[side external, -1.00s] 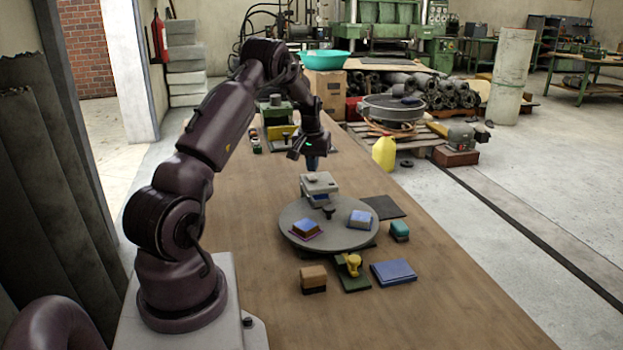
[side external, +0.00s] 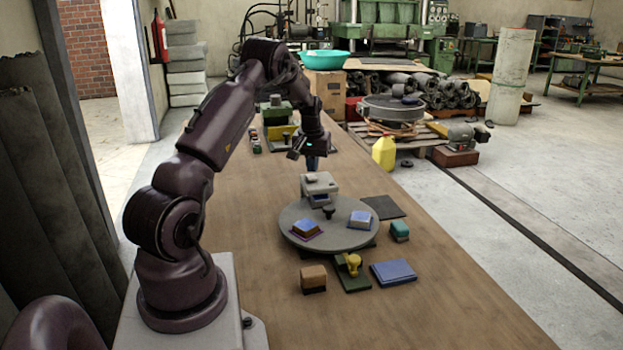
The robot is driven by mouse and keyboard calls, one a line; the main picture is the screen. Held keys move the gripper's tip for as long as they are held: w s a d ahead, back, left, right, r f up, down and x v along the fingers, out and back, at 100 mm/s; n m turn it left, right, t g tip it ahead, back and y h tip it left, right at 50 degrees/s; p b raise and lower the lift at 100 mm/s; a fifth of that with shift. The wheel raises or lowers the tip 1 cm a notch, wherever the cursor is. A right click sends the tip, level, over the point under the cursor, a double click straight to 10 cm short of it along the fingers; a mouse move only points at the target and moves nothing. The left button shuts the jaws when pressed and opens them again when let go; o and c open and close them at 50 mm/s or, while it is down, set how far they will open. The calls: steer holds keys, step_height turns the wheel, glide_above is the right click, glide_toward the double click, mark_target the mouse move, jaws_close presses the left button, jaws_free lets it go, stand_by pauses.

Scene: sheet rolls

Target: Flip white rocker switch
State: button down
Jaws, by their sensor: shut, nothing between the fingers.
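My gripper (side external: 311,164) points down just behind the pale grey-white box-shaped device (side external: 318,184). Its fingers are shut and empty, small in this view and close to the top of the device. The device stands at the back of a round grey turntable (side external: 292,215) and has a dark blue part low on its front. I cannot make out a white rocker switch for certain; any switch on the device is too small to tell or hidden.
In front lie a tan block (side external: 313,276), a yellow part on a green base (side external: 352,265) and a blue pad (side external: 393,272). The table's front right is clear.

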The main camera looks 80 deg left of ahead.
mark_target(312, 179)
steer(key=shift+f, duration=1.15)
stand_by(0.4)
steer(key=shift+r, duration=3.5)
steer(key=shift+s+d+f, duration=0.1)
steer(key=shift+s+f, duration=0.05)
steer(key=shift+f, duration=0.05)
steer(key=d, duration=0.1)
steer(key=s+d+f, duration=0.1)
steer(key=shift+s+d+g+h, duration=0.3)
steer(key=shift+d+g+h, duration=0.05)
steer(key=shift+g+h, duration=0.05)
steer(key=w+d+r+m, duration=0.15)
steer(key=d+r, duration=0.25)
steer(key=d, duration=0.4)
steer(key=d+r+m, duration=0.2)
steer(key=d+r, duration=0.2)
steer(key=d, duration=0.3)
steer(key=s+d+r+m+t, duration=0.1)
steer(key=s+d+r+m, duration=0.1)
steer(key=d, duration=0.6)
steer(key=s+d+r+m+t, duration=0.2)
steer(key=s+d+r+m, duration=0.1)
steer(key=d, duration=0.6)
steer(key=s+d+r+m+t, duration=0.2)
steer(key=s+d, duration=0.4)
steer(key=d, duration=0.3)
step_height(312, 179, up, 3)
steer(key=shift+d+f+m+h, duration=0.2)
steer(key=shift+m+h, duration=0.2)
steer(key=shift+m, duration=0.35)
